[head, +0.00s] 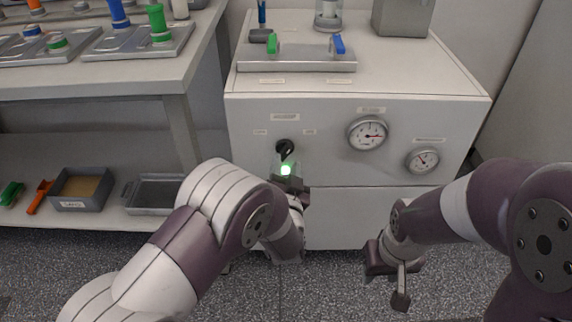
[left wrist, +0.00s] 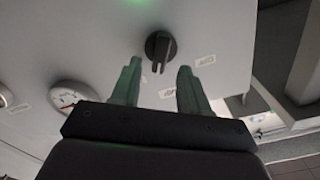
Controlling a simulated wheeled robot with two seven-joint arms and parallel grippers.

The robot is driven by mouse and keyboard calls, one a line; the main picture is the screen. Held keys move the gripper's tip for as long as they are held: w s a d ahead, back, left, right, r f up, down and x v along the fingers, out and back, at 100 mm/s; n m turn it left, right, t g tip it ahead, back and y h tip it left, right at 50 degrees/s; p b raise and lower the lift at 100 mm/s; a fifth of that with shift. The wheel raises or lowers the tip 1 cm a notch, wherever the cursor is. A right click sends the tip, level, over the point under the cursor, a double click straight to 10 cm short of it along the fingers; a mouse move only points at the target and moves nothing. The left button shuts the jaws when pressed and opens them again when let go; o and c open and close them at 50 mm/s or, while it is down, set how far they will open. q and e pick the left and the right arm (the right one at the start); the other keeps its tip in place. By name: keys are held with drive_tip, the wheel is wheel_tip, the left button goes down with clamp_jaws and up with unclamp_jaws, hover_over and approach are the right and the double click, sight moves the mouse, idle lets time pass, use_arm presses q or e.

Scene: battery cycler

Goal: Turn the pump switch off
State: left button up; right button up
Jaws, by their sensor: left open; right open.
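The pump switch is a black rotary knob (head: 285,148) on the front of the white cabinet, with small labels on either side. A green light (head: 285,170) glows just below it in the head view. In the left wrist view the knob (left wrist: 160,46) lies ahead of and between my two green fingertips, apart from them. My left gripper (left wrist: 158,75) is open and empty, facing the panel; in the head view it (head: 288,172) is just below the knob. My right gripper (head: 400,285) hangs low in front of the cabinet, away from the switch.
Two round gauges (head: 367,133) (head: 422,160) are on the panel right of the switch. A metal manifold (head: 297,60) with green and blue valve handles lies on the cabinet top. A bench with trays (head: 140,42) and a lower shelf (head: 110,150) stands at the left.

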sight(286, 154)
use_arm(q)
drive_tip(key=w, duration=0.3)
drive_tip(key=shift+w+b, duration=0.35)
clamp_jaws()
